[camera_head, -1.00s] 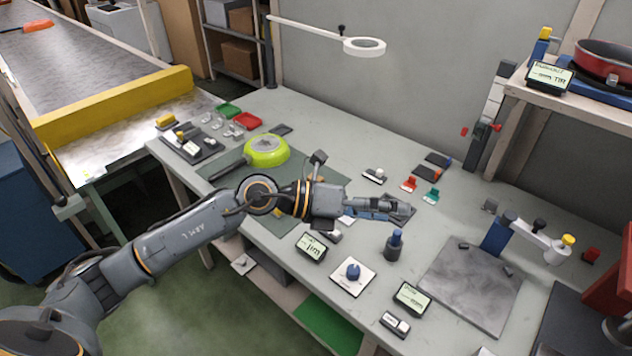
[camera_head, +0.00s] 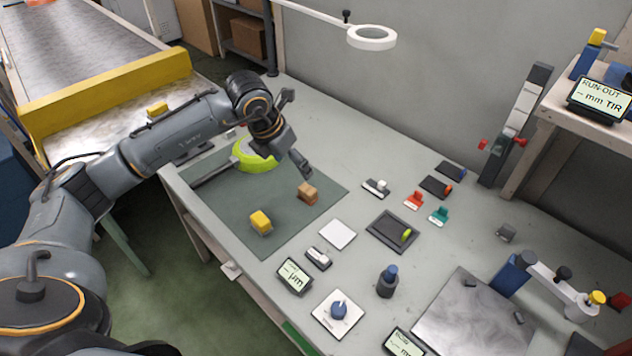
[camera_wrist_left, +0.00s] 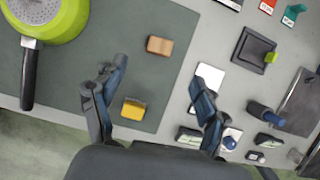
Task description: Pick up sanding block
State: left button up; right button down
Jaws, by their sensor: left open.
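Two small blocks lie apart on the dark green mat (camera_head: 225,215): a tan-brown block (camera_head: 308,193) and a yellow block (camera_head: 261,222) with a darker edge. I cannot tell for certain which is the sanding block; the brown one looks like wood or cork. My left gripper (camera_head: 297,135) is open and empty above the mat's back part, behind the brown block in the head view. In the left wrist view, the brown block (camera_wrist_left: 160,45) lies just beyond the spread fingertips (camera_wrist_left: 158,72), and the yellow block (camera_wrist_left: 134,109) shows between the fingers. My right gripper is out of view.
A lime-green pan (camera_head: 255,158) lies at the mat's back left, partly hidden by my arm. A white pad (camera_head: 338,234), a black tray (camera_head: 392,231) and a dark blue-topped bottle (camera_head: 387,282) stand right of the mat. A ring lamp (camera_head: 371,37) hangs at the back.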

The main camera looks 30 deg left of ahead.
pick_arm(q)
jog(key=p, duration=0.1)
send_near(308, 188)
jog(key=f, duration=0.2)
jog(key=shift+w+x, duration=0.25)
jog(key=shift+x, duration=1)
jog(key=shift+p+x, duration=0.7)
jog(key=shift+x, duration=0.05)
jog(key=p+x, duration=0.1)
jog(key=x, duration=0.2)
jog(key=shift+w+d+f, duration=0.15)
jog(key=shift+w+f, duration=0.05)
jog(key=shift+f, duration=0.25)
jog(key=c, duration=1.3)
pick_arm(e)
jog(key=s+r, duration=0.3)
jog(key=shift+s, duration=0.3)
